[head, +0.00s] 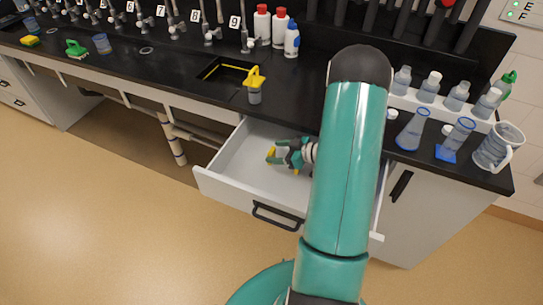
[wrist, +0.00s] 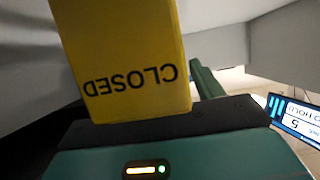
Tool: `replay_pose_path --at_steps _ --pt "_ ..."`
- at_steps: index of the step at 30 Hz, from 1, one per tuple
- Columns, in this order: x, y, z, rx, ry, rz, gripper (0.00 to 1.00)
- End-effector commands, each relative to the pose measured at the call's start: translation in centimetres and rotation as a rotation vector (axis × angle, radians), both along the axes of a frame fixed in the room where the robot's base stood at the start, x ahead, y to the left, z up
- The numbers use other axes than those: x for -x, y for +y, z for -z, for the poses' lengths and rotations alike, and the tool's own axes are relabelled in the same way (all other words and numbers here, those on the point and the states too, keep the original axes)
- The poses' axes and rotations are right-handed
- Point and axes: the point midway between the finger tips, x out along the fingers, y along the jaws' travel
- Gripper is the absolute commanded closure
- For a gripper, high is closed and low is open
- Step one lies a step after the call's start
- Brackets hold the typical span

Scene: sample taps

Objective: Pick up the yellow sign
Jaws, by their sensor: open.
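The yellow sign (wrist: 125,50) fills the upper middle of the wrist view, with the word CLOSED upside down. It stands right up against the dark edge of my gripper's body, and its far end is cut off by the frame. In the head view my gripper (head: 281,157) is inside the open white drawer (head: 232,192), low and tilted. My gripper is open. Small yellow patches show at its tips in the head view, but I cannot tell there which of them is the sign. My arm hides the drawer's right part.
Above the drawer is a black counter (head: 195,85) with a sink (head: 222,74) and a yellow-topped bottle (head: 255,84). Clear bottles (head: 428,88), flasks (head: 413,130) and a jug (head: 497,148) stand at the right. The floor in front is clear.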

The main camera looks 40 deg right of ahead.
Motion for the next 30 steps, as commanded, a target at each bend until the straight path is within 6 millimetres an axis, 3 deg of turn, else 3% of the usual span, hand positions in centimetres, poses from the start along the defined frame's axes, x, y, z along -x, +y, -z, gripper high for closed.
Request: replay_pose_path --at_steps 4,12,20,30 --pt "-1.5 0.9 0.7 0.001 0.0 0.0 0.35" --pt "-1.8 1.0 0.8 0.002 0.0 0.001 0.35" --pt "-1.7 1.0 0.8 0.002 0.0 0.001 0.82" --pt "-1.8 1.0 0.6 0.001 -0.001 0.001 0.82"
